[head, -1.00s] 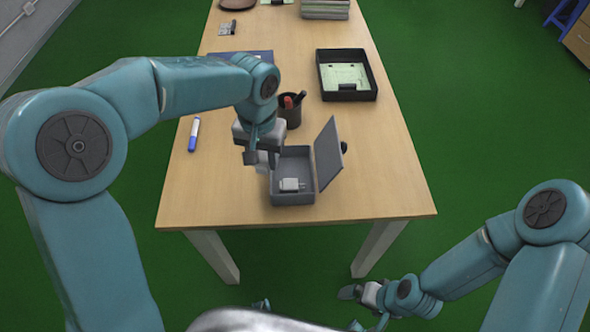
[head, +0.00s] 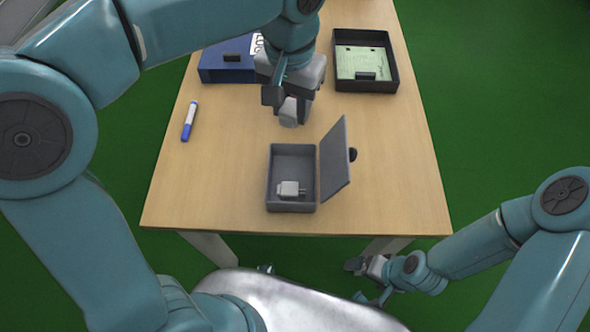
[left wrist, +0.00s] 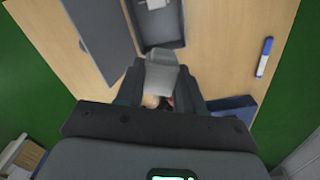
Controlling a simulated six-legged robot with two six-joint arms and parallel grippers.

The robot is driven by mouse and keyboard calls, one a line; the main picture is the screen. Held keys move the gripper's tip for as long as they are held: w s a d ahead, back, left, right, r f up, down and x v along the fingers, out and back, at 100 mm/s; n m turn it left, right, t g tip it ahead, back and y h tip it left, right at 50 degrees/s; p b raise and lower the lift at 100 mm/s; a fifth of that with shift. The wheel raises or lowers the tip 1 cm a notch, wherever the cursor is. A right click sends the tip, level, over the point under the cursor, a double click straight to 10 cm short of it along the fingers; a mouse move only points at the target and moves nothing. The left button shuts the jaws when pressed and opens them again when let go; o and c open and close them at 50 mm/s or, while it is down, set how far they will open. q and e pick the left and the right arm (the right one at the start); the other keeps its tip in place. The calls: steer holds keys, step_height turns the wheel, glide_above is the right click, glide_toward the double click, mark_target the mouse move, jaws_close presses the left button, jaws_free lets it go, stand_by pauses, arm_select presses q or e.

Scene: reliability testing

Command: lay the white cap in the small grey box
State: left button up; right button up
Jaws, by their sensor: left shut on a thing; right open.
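The small grey box (head: 269,183) stands open on the table, its lid (head: 335,160) raised on the right. A white plug-like adapter (head: 290,189) lies in it near the front. My left gripper (head: 287,108) is shut on the white cap (head: 290,119), above the table beyond the box's back wall. In the left wrist view the cap (left wrist: 162,75) sits between the fingers, and the box (left wrist: 158,40) is just past it. My right gripper (head: 366,283) is open and empty, low in front of the table.
A blue-and-white marker (head: 189,121) lies to the left. A dark blue box (head: 225,68) and a black tray (head: 394,78) with a green board (head: 360,63) lie farther back. A black round thing (head: 352,154) shows behind the lid.

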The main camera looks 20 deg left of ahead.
arm_select(q)
steer(key=b, duration=0.3)
glide_above(292, 172)
step_height(292, 172, down, 15)
steer(key=shift+s+r, duration=0.1)
steer(key=shift+r, duration=0.05)
step_height(292, 172, down, 5)
steer(key=shift+r, duration=0.2)
steer(key=shift+f+b, duration=0.25)
steer(key=shift+b, duration=0.1)
steer(key=o, duration=1)
steer(key=shift+r, duration=0.1)
steer(key=shift+r+p, duration=0.3)
steer(key=shift+r, duration=0.15)
step_height(292, 172, up, 11)
steer(key=p, duration=0.2)
steer(key=shift+r, duration=0.2)
